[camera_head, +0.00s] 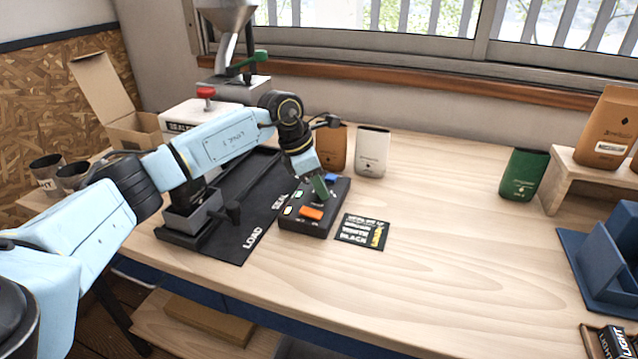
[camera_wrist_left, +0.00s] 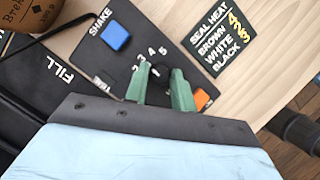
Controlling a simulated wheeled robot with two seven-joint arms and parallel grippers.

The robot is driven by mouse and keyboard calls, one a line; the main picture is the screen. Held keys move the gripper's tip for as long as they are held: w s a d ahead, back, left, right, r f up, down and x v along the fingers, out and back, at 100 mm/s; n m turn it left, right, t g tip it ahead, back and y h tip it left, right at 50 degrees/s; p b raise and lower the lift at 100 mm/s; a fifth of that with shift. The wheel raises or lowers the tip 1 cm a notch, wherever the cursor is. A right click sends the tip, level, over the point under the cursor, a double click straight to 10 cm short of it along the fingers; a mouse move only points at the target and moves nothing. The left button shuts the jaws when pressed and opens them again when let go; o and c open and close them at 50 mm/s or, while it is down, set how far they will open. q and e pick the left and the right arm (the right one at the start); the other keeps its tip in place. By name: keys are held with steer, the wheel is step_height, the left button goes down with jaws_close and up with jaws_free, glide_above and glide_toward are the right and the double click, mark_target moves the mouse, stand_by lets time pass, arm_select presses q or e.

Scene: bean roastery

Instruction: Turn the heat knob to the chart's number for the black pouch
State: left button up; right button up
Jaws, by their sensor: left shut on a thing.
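The black control panel (camera_head: 322,190) lies on the table with a blue button, an orange button and a dial with printed numbers. My left gripper (camera_head: 319,187) reaches down over the panel. In the left wrist view its green fingers (camera_wrist_left: 160,92) are shut on the dark heat knob (camera_wrist_left: 161,72), one finger on each side. The knob's pointer is hard to make out, so I cannot tell its setting. The chart card (camera_head: 362,230) lies right of the panel; the wrist view (camera_wrist_left: 222,42) shows seal heat rows for brown, white and black, with yellow digits. I see no black pouch. My right gripper is out of view.
A brown pouch (camera_head: 332,147) and a white pouch (camera_head: 372,152) stand behind the panel. A green pouch (camera_head: 524,174) stands farther right beside a wooden stand (camera_head: 562,163). A blue holder (camera_head: 598,262) is at the right edge. The table's front middle is clear.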

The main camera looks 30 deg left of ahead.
arm_select(q)
steer(key=o, duration=1)
steer(key=shift+r, duration=0.35)
steer(key=p+v, duration=0.2)
steer(key=v, duration=1)
steer(key=shift+r, duration=0.35)
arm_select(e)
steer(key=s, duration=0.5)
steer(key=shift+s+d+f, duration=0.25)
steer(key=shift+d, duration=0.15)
arm_select(q)
steer(key=shift+s+a, duration=0.1)
